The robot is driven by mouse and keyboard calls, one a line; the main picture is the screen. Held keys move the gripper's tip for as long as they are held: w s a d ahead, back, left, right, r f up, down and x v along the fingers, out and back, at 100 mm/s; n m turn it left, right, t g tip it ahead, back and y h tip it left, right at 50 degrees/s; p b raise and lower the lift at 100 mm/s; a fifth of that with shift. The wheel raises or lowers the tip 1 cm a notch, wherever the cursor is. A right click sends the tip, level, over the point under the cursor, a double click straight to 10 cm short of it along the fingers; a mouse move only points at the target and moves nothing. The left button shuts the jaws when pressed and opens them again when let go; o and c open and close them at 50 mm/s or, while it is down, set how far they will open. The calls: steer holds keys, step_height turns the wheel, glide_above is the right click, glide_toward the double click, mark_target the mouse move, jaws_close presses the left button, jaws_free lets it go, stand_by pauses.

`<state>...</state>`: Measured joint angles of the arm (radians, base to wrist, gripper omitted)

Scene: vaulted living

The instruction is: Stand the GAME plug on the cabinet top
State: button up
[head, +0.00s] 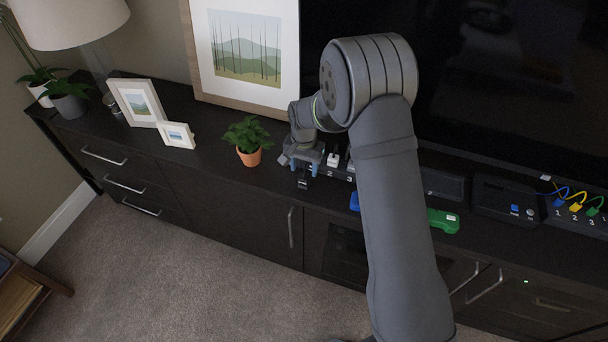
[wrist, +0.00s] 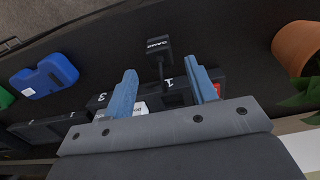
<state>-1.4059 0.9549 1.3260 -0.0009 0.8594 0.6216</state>
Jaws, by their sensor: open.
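The black GAME plug (wrist: 157,46) is in front of the power strip in the wrist view, its label upside down there. A thin dark stem runs from it toward the strip. In the head view the plug (head: 303,183) shows small near the cabinet top's front edge, just below my gripper (head: 306,162). My gripper's blue fingers (wrist: 163,84) are apart, with the plug beyond their tips and nothing clearly held between them. I cannot tell whether the plug touches the cabinet top (head: 205,158). The power strip (wrist: 180,98) shows numbers 1 and 3, partly hidden by my gripper.
A potted plant (head: 249,140) stands to the left of my gripper. A white plug (head: 333,160) sits on the strip. A green item (head: 443,221) and a blue item (wrist: 44,77) lie farther along the cabinet. A framed picture (head: 245,50) leans behind.

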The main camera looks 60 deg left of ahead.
mark_target(304, 177)
step_height(304, 177, up, 7)
stand_by(0.3)
steer(key=shift+f, duration=4.15)
